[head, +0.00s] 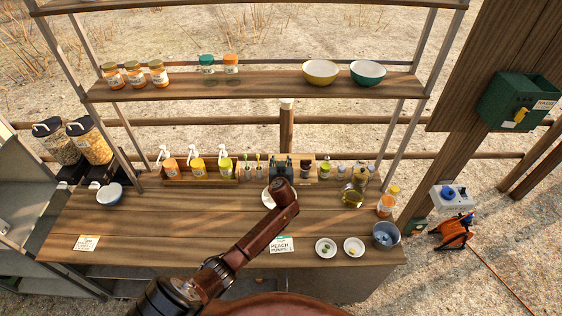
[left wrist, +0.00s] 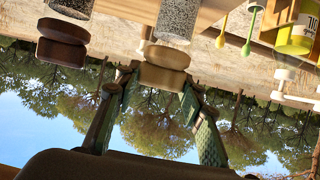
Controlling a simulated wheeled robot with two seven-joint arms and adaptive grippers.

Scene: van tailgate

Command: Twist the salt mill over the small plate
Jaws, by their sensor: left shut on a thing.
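My left arm reaches up the middle of the head view, and its gripper (head: 282,165) is at the rack along the back of the counter. In the left wrist view, which looks upside down, the fingers (left wrist: 155,115) are shut on the light wooden top of a mill, which I take for the salt mill (left wrist: 163,65). Its clear body holds grey grains. A dark-topped mill (left wrist: 62,42) stands beside it. A white plate (head: 266,199) lies on the counter, partly hidden behind my arm. My right gripper is in neither view.
Pump bottles (head: 196,168) stand left along the rack. An oil bottle (head: 352,195) and a metal pot (head: 386,235) are at the right. Two small dishes with bits in them, one left (head: 325,248) and one right (head: 354,247), lie near the front. The counter's left half (head: 170,220) is mostly clear.

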